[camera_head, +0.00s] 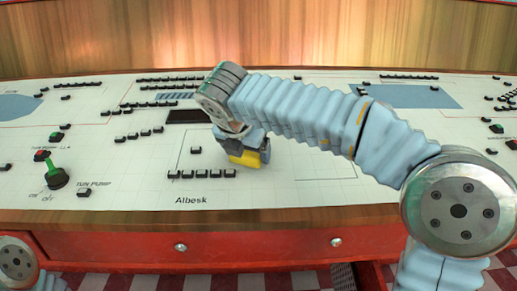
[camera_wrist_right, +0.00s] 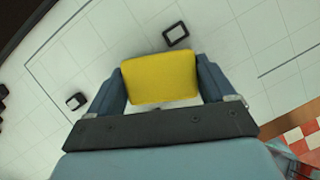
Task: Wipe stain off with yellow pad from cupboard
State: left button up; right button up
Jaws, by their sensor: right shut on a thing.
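The yellow pad (camera_head: 247,158) is between the fingers of my right gripper (camera_head: 252,148), over the white panel top near its middle. In the right wrist view the pad (camera_wrist_right: 158,78) fills the space between the two fingers of the gripper (camera_wrist_right: 160,88), which is shut on it. The pad is close to the panel; I cannot tell whether it touches. I cannot make out a stain; the arm and pad hide part of the surface. My left gripper is out of view. The red cupboard front (camera_head: 130,246) with round knobs is below the panel.
The white panel (camera_head: 130,190) carries rows of small black blocks (camera_head: 203,174) around the pad. A green lever (camera_head: 55,172) stands up at the left. A wooden wall (camera_head: 200,40) closes the back. A wooden edge (camera_head: 130,218) runs along the front.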

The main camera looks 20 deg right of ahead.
jog(key=shift+w+a, duration=0.1)
jog(key=shift+a, duration=0.2)
jog(key=shift+s+a+r, duration=0.1)
jog(key=shift+s+r, duration=0.1)
jog(key=shift+r, duration=0.8)
jog(key=shift+s+r, duration=0.2)
jog(key=shift+r, duration=0.8)
jog(key=shift+s+a+r, duration=0.1)
jog(key=shift+s+r, duration=0.1)
jog(key=shift+r, duration=0.8)
jog(key=shift+r, duration=0.1)
jog(key=shift+s+r, duration=0.15)
jog(key=shift+r, duration=0.55)
jog(key=shift+s+r, duration=0.1)
jog(key=shift+r, duration=0.6)
jog(key=shift+f, duration=0.15)
